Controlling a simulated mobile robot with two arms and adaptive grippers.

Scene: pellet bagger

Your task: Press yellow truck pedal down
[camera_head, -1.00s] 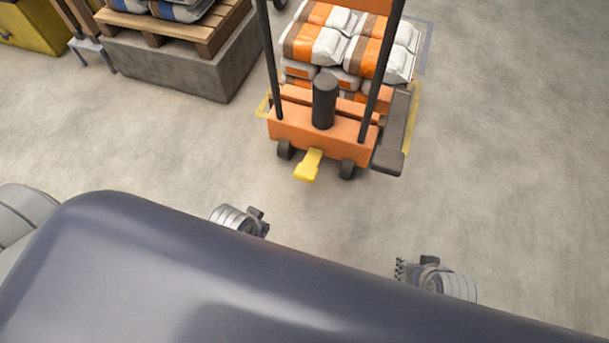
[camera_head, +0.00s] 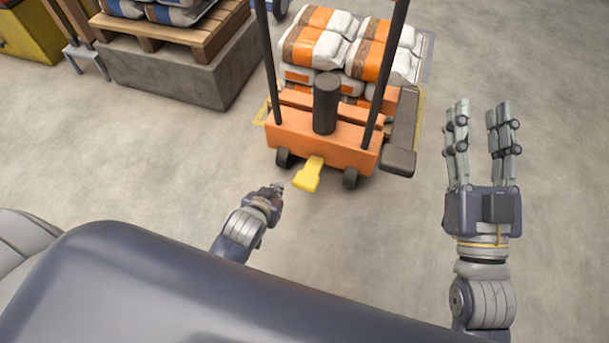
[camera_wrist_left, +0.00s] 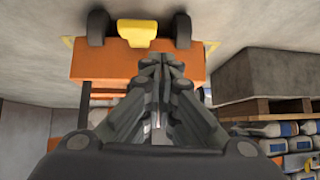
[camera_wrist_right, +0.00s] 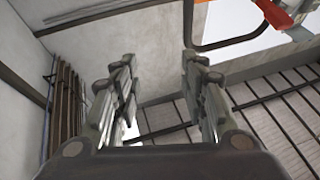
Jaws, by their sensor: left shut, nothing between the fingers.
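The yellow pedal (camera_head: 309,174) sticks out low from the near side of the orange truck (camera_head: 330,140), between its two dark wheels. It also shows at the top of the left wrist view (camera_wrist_left: 137,32). My left gripper (camera_head: 277,189) is shut and empty, just left of the pedal and apart from it in the head view. In the left wrist view its closed fingertips (camera_wrist_left: 164,60) appear below and right of the pedal. My right gripper (camera_head: 481,112) is raised at the right with its fingers apart and empty; the right wrist view shows the open fingers (camera_wrist_right: 160,75) against wall and ceiling.
The truck has dark upright posts, a black cylinder (camera_head: 326,104) and a dark side plate (camera_head: 402,135). Orange and white bags (camera_head: 320,48) are stacked on it. A concrete block (camera_head: 170,72) with a wooden pallet stands at upper left.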

